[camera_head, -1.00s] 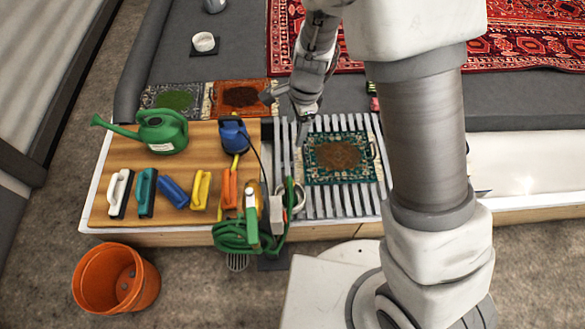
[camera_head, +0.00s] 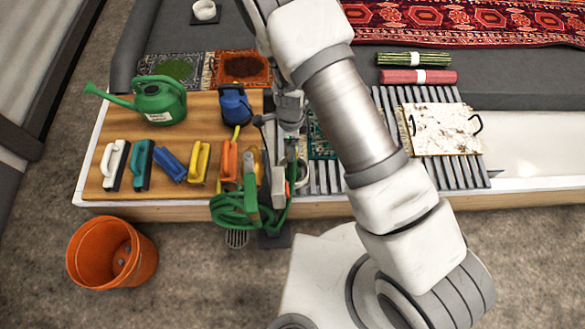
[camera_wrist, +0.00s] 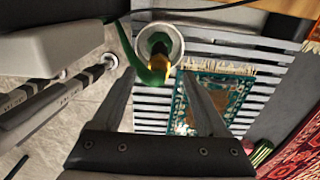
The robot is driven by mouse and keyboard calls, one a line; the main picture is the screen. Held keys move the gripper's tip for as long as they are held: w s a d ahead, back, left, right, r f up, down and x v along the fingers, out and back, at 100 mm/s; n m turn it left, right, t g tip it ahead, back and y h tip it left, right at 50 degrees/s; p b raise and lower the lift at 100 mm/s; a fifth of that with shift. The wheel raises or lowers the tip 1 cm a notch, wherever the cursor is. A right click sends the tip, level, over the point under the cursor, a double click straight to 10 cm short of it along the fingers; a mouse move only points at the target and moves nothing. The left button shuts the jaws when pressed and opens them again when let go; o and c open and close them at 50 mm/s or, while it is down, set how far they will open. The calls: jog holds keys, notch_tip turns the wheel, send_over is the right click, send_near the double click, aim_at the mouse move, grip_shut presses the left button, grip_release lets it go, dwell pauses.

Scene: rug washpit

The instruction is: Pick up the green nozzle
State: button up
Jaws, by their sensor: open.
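The green nozzle (camera_wrist: 150,74) shows in the wrist view as a curved green body with a yellow part. It is at a round pale ring with a dark centre (camera_wrist: 176,30); I cannot tell how deep it sits in it. My gripper (camera_wrist: 158,80) is open and empty, its two fingers pointing towards the nozzle, which shows between and just beyond the fingertips. In the head view my gripper (camera_head: 290,135) is above the table's front part, near the ring. There the nozzle is small and largely hidden, beside the green hose (camera_head: 232,212).
Several coloured brushes, such as the yellow one (camera_head: 199,163), stand left on the wooden board (camera_head: 210,105). A green watering can (camera_head: 158,100) and blue pump (camera_head: 235,107) are behind them. A slatted rack (camera_head: 325,180) lies right. An orange bucket (camera_head: 110,252) stands on the floor.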

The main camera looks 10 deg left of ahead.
notch_tip(320, 180, down, 3)
jog(key=shift+f+b, duration=0.15)
jog(key=shift+b, duration=0.25)
jog(key=shift+d+f+b, duration=0.2)
jog(key=shift+f+b, duration=1.1)
jog(key=shift+f, duration=1.35)
jog(key=shift+c, duration=0.3)
grip_shut()
